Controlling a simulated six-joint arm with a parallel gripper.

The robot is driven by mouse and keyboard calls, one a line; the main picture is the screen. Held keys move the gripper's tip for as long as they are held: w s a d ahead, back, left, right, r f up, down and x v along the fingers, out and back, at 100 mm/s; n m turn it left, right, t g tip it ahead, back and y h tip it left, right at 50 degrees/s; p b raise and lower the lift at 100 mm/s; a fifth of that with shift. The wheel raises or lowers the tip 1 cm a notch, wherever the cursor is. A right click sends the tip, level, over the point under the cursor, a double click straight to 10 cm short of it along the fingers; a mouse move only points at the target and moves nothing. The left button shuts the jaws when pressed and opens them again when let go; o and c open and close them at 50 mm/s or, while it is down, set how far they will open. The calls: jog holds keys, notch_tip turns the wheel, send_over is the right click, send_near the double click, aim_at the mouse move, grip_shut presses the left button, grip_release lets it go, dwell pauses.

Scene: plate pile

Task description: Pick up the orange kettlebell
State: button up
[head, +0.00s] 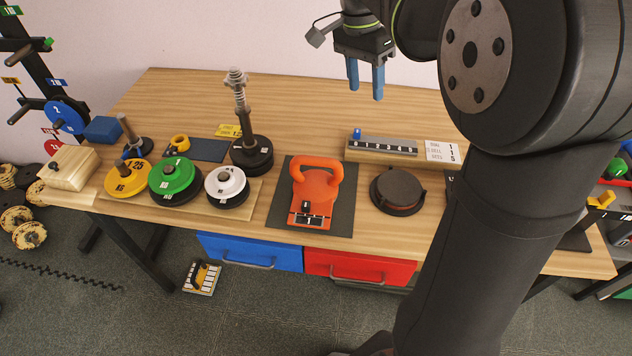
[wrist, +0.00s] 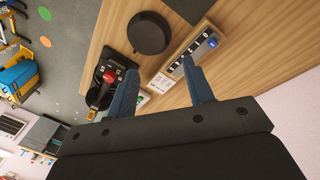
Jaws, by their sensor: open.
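The orange kettlebell (head: 316,190) lies on a dark mat (head: 282,205) near the front middle of the wooden table in the head view. Its thick loop handle (head: 318,163) points toward the back, and a small dark device or label sits at its front. My gripper (head: 365,86) hangs above the back of the table, up and to the right of the kettlebell and well apart from it. Its blue fingers are apart with nothing between them, and they also show in the wrist view (wrist: 163,88). The kettlebell is not visible in the wrist view.
A black disc (head: 398,188) sits right of the kettlebell, with a numbered wooden rail (head: 388,146) behind. Yellow, green (head: 174,177) and white (head: 227,184) plates stand left, before a tall black post (head: 242,115). My arm covers the table's right part.

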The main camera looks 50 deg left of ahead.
jog(key=s+a+f+m+t+h, duration=0.15)
jog(key=s+a+f+m, duration=0.25)
jog(key=s+a+m, duration=0.65)
send_near(314, 157)
jog(key=shift+n+t, duration=0.35)
jog(key=shift+t, duration=0.1)
jog(key=x, duration=0.6)
jog(key=shift+s+a+f, duration=0.1)
jog(key=shift+s+f, duration=0.05)
jog(key=shift+s, duration=0.05)
jog(key=shift+x, duration=2.65)
jog(key=shift+s, duration=0.15)
grip_shut()
